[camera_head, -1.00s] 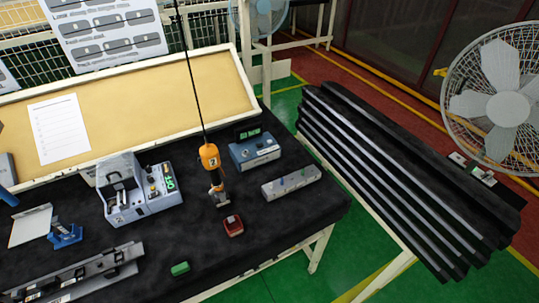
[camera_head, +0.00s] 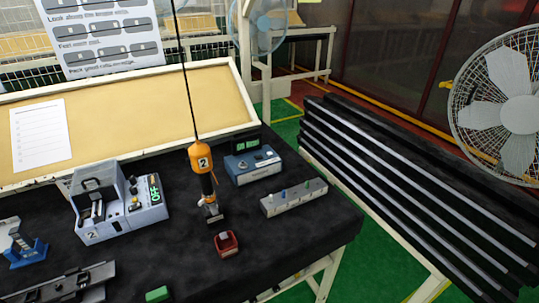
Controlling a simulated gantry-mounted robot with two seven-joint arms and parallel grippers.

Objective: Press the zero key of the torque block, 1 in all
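A blue box (camera_head: 253,167) with small controls on its top and a dark display (camera_head: 246,147) at its back stands at the right part of the black table; it looks like the torque block. Its key labels are too small to read, so I cannot tell which key is zero. An orange screwdriver (camera_head: 202,165) marked 2 hangs on a black cable just left of the box. Neither of my grippers is in view.
A grey fixture (camera_head: 120,208) showing OFF stands left. Black rails (camera_head: 400,180) stand beyond the table's right edge. The black mat between is clear.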

